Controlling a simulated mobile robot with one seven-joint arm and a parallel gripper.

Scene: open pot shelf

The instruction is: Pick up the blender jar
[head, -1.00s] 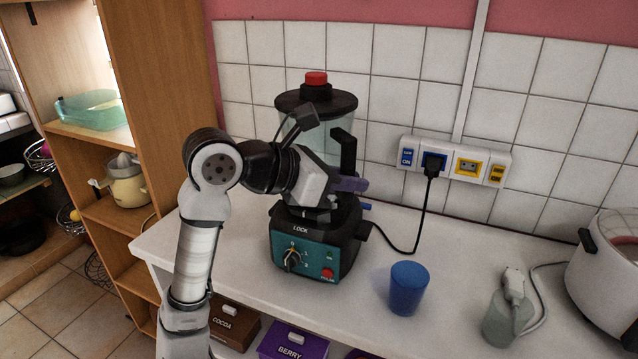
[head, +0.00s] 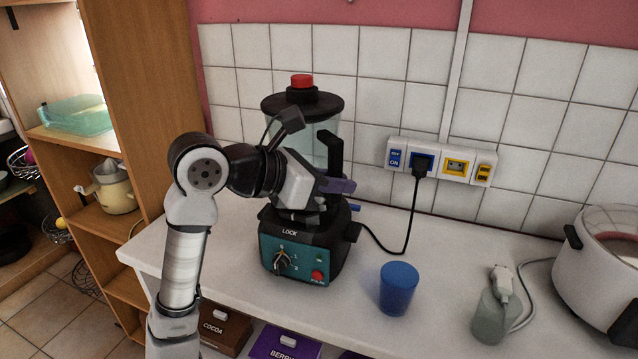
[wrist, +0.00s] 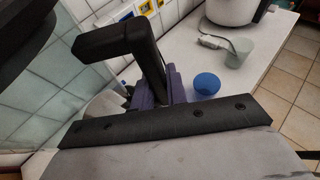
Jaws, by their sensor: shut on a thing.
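The blender jar (head: 326,135) is clear, with a black lid, a red cap and a black handle on its right side. It stands upright over the teal and black blender base (head: 303,258); my gripper partly hides where they meet. My gripper (head: 338,185) reaches across the front of the jar, its purple fingers shut on the lower part of the handle. In the wrist view the black handle (wrist: 118,42) runs down to the purple fingers (wrist: 172,86), with the clear jar wall at the left.
A blue cup (head: 398,289) stands right of the base on the white counter (head: 440,255). A grey-green cup (head: 491,318) with a white plug and a white cooker (head: 600,265) are farther right. The base's black cord runs to the wall socket (head: 422,162). A wooden shelf (head: 150,110) is at left.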

